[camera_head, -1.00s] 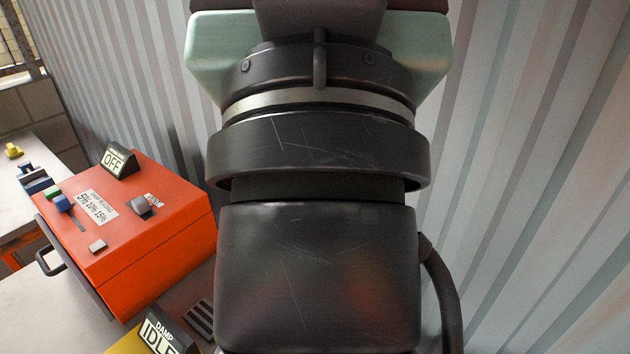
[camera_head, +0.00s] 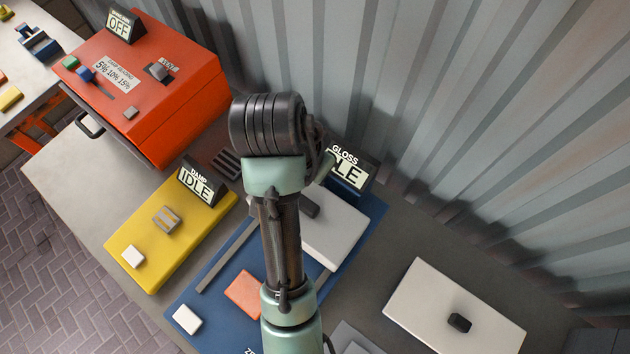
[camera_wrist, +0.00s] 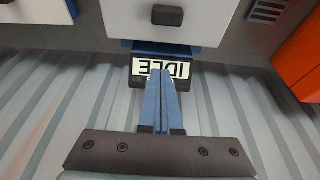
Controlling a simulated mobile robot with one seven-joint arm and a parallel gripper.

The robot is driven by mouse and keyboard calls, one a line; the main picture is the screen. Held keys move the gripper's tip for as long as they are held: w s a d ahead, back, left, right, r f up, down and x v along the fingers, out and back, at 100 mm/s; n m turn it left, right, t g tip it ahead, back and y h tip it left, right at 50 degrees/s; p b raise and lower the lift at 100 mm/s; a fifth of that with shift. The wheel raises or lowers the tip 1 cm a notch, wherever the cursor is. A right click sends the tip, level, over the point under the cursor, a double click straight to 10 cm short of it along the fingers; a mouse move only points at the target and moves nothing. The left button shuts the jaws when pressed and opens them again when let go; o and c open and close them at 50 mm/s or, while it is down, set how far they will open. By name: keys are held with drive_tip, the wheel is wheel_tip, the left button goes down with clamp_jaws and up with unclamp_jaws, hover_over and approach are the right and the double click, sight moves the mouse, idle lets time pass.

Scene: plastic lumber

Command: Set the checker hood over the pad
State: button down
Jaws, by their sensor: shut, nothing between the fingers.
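A pale box-like cover with a dark handle, which looks like the checker hood (camera_head: 340,225), sits on the blue gloss unit (camera_head: 225,255) in the head view. My arm partly hides it. It also shows at the top of the wrist view (camera_wrist: 205,22). A flat coral-orange piece, perhaps the pad (camera_head: 243,295), lies on the blue base left of my arm. My gripper (camera_wrist: 160,72) is shut and empty. Its blue fingers overlap the "IDLE" display (camera_wrist: 183,70) in the wrist view, apart from the cover's handle. My arm hides the gripper in the head view.
The gloss display (camera_head: 345,168) stands behind the cover. A yellow damp unit (camera_head: 150,250) and an orange box (camera_head: 190,85) with an "OFF" sign are left. A pale slab with a black knob (camera_head: 430,290) lies right. The corrugated wall (camera_head: 470,100) closes the back.

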approach(319, 198)
drive_tip(key=w+d+f, duration=0.1)
drive_tip(key=w+f, duration=0.1)
drive_tip(key=w+d+f, duration=0.2)
drive_tip(key=f, duration=0.1)
drive_tip(key=shift+w+d, duration=0.2)
drive_tip(key=shift+w, duration=0.05)
drive_tip(key=shift+s+a+r+p, duration=0.15)
drive_tip(key=shift+s+a+p, duration=0.7)
drive_tip(key=shift+s, duration=0.15)
drive_tip(key=shift+s+a, duration=0.3)
drive_tip(key=shift+s, duration=0.25)
